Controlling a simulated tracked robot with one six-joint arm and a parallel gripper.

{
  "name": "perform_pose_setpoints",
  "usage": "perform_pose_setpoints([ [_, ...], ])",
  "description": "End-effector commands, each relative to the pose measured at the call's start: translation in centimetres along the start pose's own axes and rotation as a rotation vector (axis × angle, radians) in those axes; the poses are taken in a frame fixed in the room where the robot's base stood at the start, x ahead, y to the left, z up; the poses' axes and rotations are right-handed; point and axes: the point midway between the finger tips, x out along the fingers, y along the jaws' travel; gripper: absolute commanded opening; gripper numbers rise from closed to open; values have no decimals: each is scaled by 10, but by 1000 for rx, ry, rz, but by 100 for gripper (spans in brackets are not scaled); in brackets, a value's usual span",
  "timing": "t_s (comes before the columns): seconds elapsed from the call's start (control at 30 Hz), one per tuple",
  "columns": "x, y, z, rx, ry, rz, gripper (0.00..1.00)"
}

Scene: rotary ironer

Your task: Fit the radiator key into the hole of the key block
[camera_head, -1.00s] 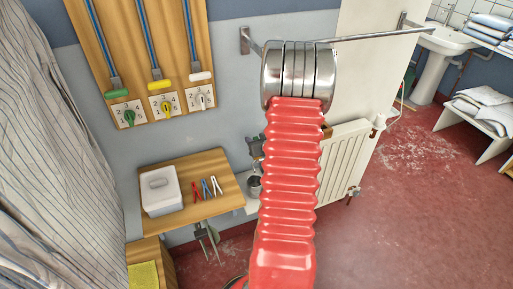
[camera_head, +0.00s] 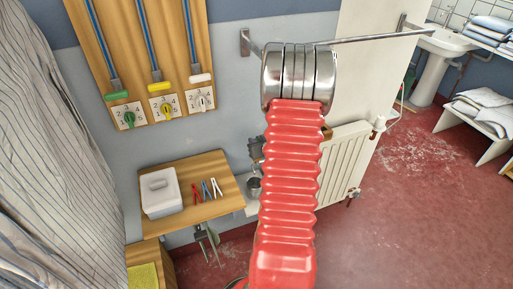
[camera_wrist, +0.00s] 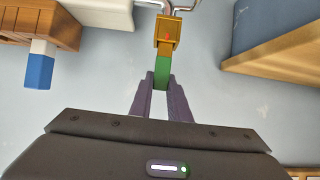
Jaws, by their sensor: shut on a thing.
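My gripper (camera_wrist: 160,100) is in the wrist view, with its dark fingers closed on a green piece (camera_wrist: 162,72), which looks like the radiator key's handle. A brass-coloured block (camera_wrist: 167,30) with a small red mark lies just beyond the green piece and seems to adjoin it. I cannot tell whether this block is the key block or part of the key, nor whether anything sits in a hole. In the head view my own red arm hides the gripper and the key.
In the wrist view, a wooden block (camera_wrist: 40,22) with a blue-and-white peg (camera_wrist: 39,68) is at left, and a wooden edge (camera_wrist: 285,55) at right. In the head view, a white radiator (camera_head: 343,165) stands behind my arm; a wooden shelf (camera_head: 225,193) holds a white box (camera_head: 161,192) and coloured pegs.

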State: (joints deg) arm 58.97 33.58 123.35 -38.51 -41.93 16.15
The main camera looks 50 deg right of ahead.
Motion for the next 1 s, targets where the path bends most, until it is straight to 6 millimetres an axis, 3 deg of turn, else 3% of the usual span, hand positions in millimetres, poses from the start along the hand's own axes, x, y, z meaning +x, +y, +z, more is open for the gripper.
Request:
perform_pose_setpoints([
  [0.33, -7, 0, -13, -2, 1, 0, 0],
  [0.8, -39, 0, -72, -2, 3, 1, 0],
  [1.0, -47, 0, -86, -1, 1, 1, 0],
])
